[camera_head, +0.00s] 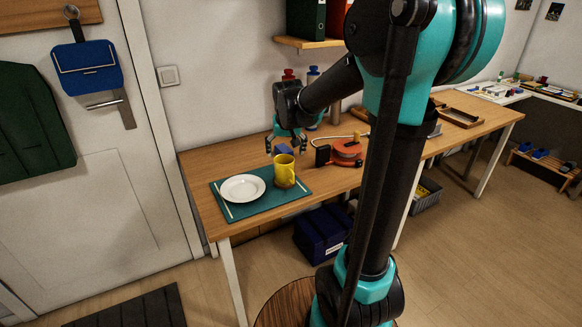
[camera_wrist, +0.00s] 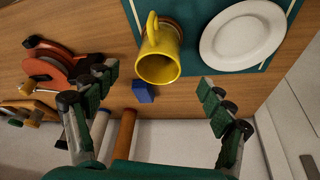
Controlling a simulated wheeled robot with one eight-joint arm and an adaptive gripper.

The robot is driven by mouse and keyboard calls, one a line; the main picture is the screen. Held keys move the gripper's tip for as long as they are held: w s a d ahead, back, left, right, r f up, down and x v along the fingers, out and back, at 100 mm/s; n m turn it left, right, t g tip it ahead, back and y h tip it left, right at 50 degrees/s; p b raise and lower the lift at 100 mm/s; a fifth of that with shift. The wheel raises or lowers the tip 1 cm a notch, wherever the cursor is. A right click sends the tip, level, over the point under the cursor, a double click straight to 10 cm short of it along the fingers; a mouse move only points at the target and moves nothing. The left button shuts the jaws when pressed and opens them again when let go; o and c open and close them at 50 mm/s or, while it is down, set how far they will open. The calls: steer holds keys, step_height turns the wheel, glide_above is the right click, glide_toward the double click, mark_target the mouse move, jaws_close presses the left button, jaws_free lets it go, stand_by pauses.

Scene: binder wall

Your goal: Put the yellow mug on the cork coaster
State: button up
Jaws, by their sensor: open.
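The yellow mug (camera_head: 284,168) stands upright near the right end of the teal placemat (camera_head: 234,208). The wrist view also shows the mug (camera_wrist: 160,56), with its open mouth towards the camera and its handle at the upper left. The brown round coaster (camera_wrist: 170,22) shows around the mug's base, so the mug appears to stand on it; most of the coaster is hidden. My gripper (camera_head: 286,149) is open and empty, above and behind the mug, apart from it. In the wrist view its fingers (camera_wrist: 157,80) are spread wide.
A white plate (camera_head: 242,188) lies left of the mug on the placemat. A small blue block (camera_wrist: 142,91) lies behind the mug, near my fingers. An orange-and-black tool (camera_head: 347,152) lies to the right on the wooden desk. Red and blue bottles stand by the wall.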

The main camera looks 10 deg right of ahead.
steer(key=s+d+f, duration=0.2)
steer(key=s+f, duration=0.4)
steer(key=s, duration=0.6)
steer(key=s+d+f, duration=0.2)
steer(key=s+f, duration=0.4)
steer(key=s, duration=0.6)
steer(key=shift+s+d+n, duration=0.15)
steer(key=shift+s+n, duration=0.25)
